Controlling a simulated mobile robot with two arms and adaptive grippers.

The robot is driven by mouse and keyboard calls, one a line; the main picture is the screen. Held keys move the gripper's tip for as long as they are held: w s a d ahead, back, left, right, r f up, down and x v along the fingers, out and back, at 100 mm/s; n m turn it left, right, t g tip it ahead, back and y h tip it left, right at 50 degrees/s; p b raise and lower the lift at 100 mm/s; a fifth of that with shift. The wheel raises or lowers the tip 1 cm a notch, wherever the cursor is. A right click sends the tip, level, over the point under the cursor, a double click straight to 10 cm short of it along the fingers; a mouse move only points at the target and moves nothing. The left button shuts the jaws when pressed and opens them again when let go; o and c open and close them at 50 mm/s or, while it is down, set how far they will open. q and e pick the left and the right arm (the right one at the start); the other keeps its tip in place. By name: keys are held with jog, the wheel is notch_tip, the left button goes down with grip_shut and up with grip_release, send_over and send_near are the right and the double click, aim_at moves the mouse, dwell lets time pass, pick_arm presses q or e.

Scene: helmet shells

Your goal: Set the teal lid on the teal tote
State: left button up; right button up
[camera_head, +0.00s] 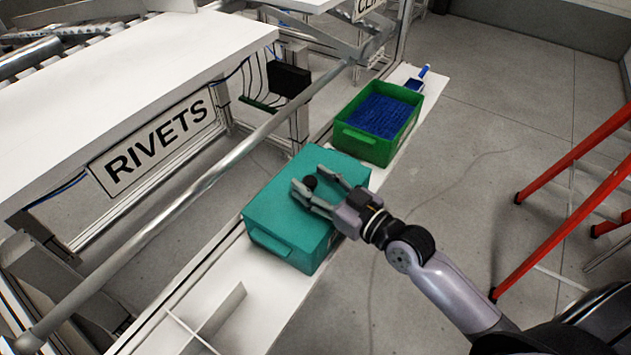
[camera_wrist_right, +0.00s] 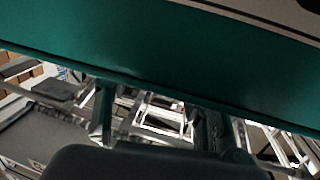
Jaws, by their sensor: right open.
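The teal tote (camera_head: 290,254) stands on a narrow white shelf, with a handle on its near end. The flat teal lid (camera_head: 283,199) covers its top and looks level; I cannot make out a gap between them. A round black knob (camera_head: 311,183) stands on the lid. My right gripper (camera_head: 309,178) is open, with its fingers spread on either side of the knob, just above the lid. A broad teal surface (camera_wrist_right: 150,55) fills the top of the right wrist view, above my fingers (camera_wrist_right: 160,122); the knob is not clear there. My left gripper is out of view.
A green bin (camera_head: 368,148) with blue contents stands behind the tote on the white shelf (camera_head: 225,300), with a blue scoop (camera_head: 416,82) beyond. A metal rail (camera_head: 190,202) runs along the left. A red ladder (camera_head: 560,205) stands right.

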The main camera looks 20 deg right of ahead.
jog(key=shift+s+d, duration=0.15)
jog(key=shift+s, duration=0.15)
jog(key=v, duration=1.1)
jog(key=shift+s, duration=0.2)
jog(key=shift+d+r, duration=0.1)
